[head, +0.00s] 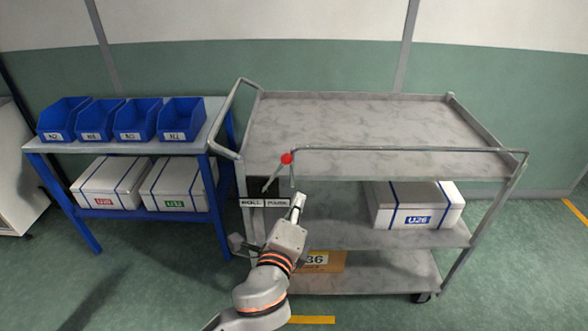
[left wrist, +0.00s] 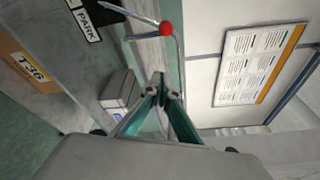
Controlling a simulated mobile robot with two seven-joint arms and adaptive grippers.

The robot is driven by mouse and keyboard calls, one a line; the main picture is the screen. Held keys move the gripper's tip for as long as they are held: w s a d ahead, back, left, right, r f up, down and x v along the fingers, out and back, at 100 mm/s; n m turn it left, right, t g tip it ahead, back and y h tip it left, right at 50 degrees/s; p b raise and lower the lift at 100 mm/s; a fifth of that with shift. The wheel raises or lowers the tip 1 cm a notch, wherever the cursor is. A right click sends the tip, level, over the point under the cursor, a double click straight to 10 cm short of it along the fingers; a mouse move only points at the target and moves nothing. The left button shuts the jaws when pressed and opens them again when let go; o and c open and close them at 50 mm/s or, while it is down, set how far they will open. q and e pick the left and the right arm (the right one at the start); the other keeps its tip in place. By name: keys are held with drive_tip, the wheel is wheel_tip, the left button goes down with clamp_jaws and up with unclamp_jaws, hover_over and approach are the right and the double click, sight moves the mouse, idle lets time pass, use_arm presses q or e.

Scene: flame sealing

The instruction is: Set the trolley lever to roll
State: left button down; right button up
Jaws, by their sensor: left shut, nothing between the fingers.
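The trolley (head: 345,130) is a grey metal cart with shelves. Its lever has a red knob (head: 287,158) on a thin metal rod, above a dark plate at the trolley's left end. The rod leans right, over the PARK label (head: 277,202); the ROLL label (head: 250,202) is to its left. In the left wrist view the red knob (left wrist: 166,28) and PARK label (left wrist: 87,22) show near the top. My left gripper (head: 297,202) is shut and empty, below and slightly right of the knob, apart from it; its fingertips (left wrist: 159,91) meet in the wrist view. My right gripper is not in view.
A white box (head: 415,205) sits on the trolley's middle shelf, and a cardboard box (head: 322,262) is low down behind my left arm. A blue-framed table (head: 130,150) with blue bins and white boxes stands close at the left. The trolley's top is empty.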

use_arm(q)
drive_tip(key=shift+w+a+r+p, duration=0.1)
drive_tip(key=shift+w+a+p, duration=0.1)
drive_tip(key=shift+w, duration=1.75)
drive_tip(key=shift+w+a+r+p, duration=0.1)
drive_tip(key=shift+w+a, duration=0.05)
drive_tip(key=shift+w, duration=1.8)
drive_tip(key=shift+w+a+p, duration=0.1)
drive_tip(key=shift+w+a, duration=0.1)
drive_tip(key=shift+w, duration=1.75)
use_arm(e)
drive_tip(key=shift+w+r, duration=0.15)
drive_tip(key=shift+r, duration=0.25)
